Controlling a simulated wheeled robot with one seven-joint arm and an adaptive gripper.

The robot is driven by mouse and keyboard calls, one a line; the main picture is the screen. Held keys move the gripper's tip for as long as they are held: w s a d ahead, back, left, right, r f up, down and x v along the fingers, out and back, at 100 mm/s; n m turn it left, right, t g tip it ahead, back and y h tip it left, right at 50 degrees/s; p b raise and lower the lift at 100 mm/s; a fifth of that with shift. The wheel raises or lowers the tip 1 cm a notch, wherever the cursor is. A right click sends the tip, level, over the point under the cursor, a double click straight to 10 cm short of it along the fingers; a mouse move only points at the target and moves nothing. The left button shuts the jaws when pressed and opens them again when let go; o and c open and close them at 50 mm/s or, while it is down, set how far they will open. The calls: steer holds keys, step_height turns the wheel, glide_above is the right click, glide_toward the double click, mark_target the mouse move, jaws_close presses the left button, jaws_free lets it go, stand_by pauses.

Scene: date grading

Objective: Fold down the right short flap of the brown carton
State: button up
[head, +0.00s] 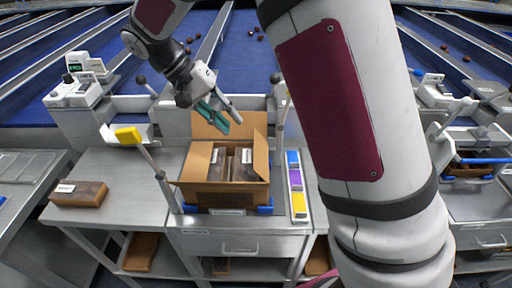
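The brown carton (232,199) stands on the steel bench, open at the top. Its right short flap (261,155) stands up, leaning slightly outward. The left short flap (196,162) is also raised and leans outward. The back long flap (236,130) stands upright, and the front flap sticks out toward me. Dark packs with white labels lie inside. My gripper (233,126) is above the back of the carton, in front of the back flap's upper part in the picture. Its teal-padded fingers point down and right, look parted and hold nothing. I see no contact with the right flap.
A strip with blue, purple and yellow blocks (296,186) lies right of the carton. A brown pack (78,194) lies on the left bench. A scale (80,92) is at back left. My arm covers the right side.

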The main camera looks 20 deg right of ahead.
mark_target(256, 148)
steer(key=p+x, duration=0.2)
steer(key=x, duration=1)
steer(key=shift+a, duration=0.1)
steer(key=shift+c, duration=0.2)
jaws_close()
